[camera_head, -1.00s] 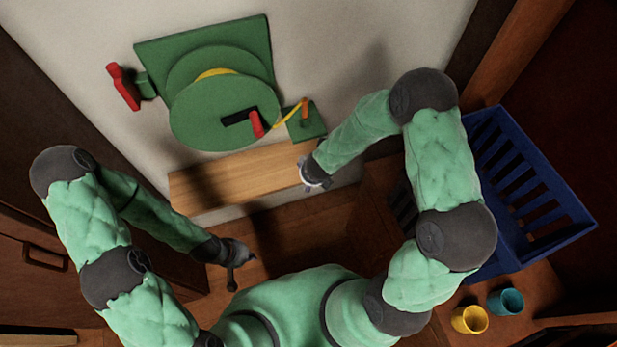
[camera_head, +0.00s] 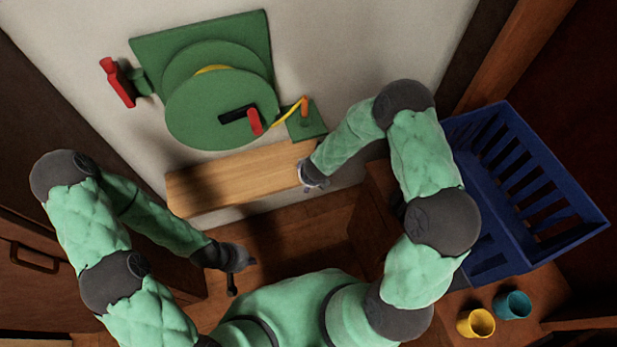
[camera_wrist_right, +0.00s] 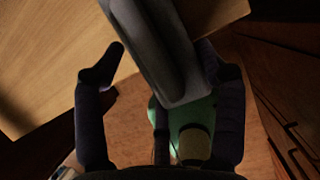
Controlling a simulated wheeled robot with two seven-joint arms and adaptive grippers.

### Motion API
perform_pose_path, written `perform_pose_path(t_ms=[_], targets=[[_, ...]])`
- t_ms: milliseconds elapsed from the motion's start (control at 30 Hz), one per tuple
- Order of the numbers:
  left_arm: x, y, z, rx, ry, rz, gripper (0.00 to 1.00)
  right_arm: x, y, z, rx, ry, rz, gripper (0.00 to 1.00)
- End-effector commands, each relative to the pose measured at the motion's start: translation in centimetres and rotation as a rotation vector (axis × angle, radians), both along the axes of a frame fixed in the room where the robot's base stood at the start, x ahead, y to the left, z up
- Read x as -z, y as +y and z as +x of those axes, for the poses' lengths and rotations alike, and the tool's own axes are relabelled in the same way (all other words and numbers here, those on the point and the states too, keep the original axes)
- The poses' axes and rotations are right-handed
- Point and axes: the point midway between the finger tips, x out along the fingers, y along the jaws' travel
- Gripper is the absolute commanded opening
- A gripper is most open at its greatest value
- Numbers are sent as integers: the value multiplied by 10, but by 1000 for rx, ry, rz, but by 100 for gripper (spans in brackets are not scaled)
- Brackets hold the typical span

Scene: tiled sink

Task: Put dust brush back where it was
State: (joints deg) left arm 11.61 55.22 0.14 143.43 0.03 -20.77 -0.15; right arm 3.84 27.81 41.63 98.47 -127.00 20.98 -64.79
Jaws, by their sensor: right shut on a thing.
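The dust brush (camera_wrist_right: 158,45) shows in the right wrist view as a dark grey, long piece, tilted, with its lower end between the fingers. My right gripper (camera_wrist_right: 160,70) is shut on it, close over the edge of a wooden shelf (camera_head: 235,180). In the head view my right gripper (camera_head: 312,180) is at the shelf's right end, and the brush is hard to make out there. My left gripper (camera_head: 240,270) is empty and open, low in front of the shelf's left part, with its fingers spread.
A green hose reel (camera_head: 215,105) with a red handle is on the wall above the shelf. A blue slatted crate (camera_head: 530,180) stands at right. A yellow cup (camera_head: 475,323) and a teal cup (camera_head: 513,304) stand below it. A dark cabinet is at left.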

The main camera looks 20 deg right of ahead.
Motion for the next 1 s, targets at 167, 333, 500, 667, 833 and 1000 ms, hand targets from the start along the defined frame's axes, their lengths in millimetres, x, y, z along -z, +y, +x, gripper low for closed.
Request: perform_pose_path(t_ms=[167,333,500,667,833,1000], targets=[[4,0,0,0,0,0,0,3,0,0,-1,0,0,79],[3,0,0,0,0,0,0,3,0,0,-1,0,0,94],[3,0,0,0,0,0,0,2,0,0,-1,0,0,94],[0,0,0,0,0,0,0,0,0,0,-1,0,0,94],[-9,0,0,0,0,0,0,-21,0,-7,-2,-2,-1,94],[-21,0,0,0,0,0,0,-55,0,-20,-1,-2,0,94]])
